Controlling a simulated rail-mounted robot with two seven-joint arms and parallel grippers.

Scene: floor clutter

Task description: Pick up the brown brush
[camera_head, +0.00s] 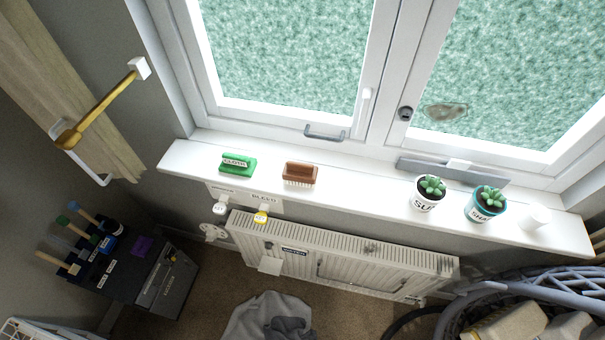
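The brown brush (300,172) lies on the white windowsill (385,203), left of its middle. It has a brown back with pale bristles showing along its front side. A green brush-like block with a label (238,163) lies a short way to its left, apart from it. Nothing covers the brown brush. Neither of my grippers is in view.
Two potted succulents (430,192) (487,203) and a small white object (535,217) stand on the right of the sill. A radiator (340,262) is below. A dark box with tools (150,267) is lower left. A grey cloth (268,318) lies on the floor.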

